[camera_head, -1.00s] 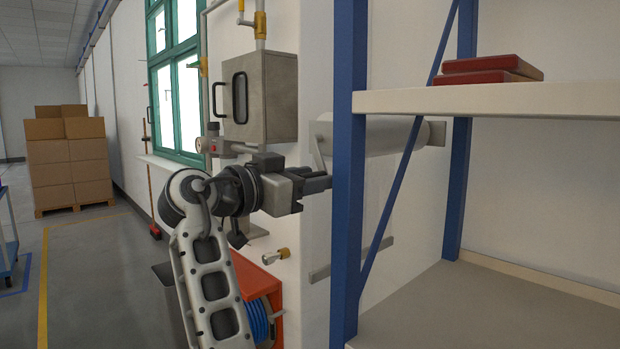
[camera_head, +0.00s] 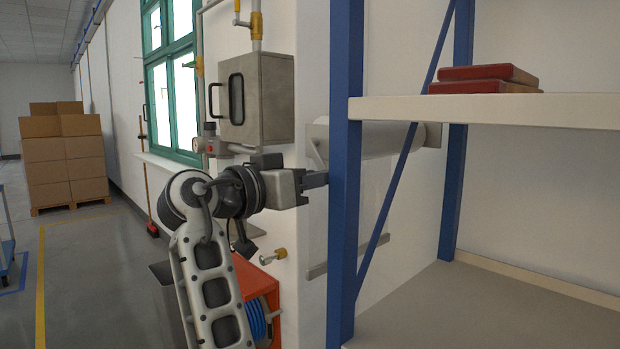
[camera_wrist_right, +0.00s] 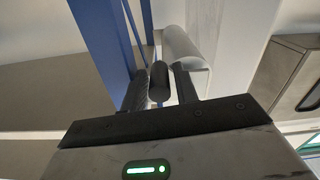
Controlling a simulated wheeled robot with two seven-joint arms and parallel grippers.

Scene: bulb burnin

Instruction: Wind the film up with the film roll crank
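The white film roll (camera_head: 375,138) hangs on a wall bracket behind the shelf's blue post, which hides part of it. In the right wrist view its end (camera_wrist_right: 182,48) shows beyond my fingers. A dark rounded grip, seemingly the crank handle (camera_wrist_right: 159,84), stands between the two fingers of my right gripper (camera_wrist_right: 161,92). The fingers are apart, with a narrow gap on the right of the handle; contact on the left is unclear. In the head view the right gripper (camera_head: 318,180) is beside the post, below the roll's left end, and the crank cannot be made out. My left gripper is out of view.
The blue post (camera_head: 344,180) and its diagonal brace stand close to my right fingers. A shelf board (camera_head: 480,108) carries red flat items (camera_head: 488,78). A grey cabinet (camera_head: 262,100) and a brass tap (camera_head: 281,254) are on the wall. An orange hose box (camera_head: 255,285) is below.

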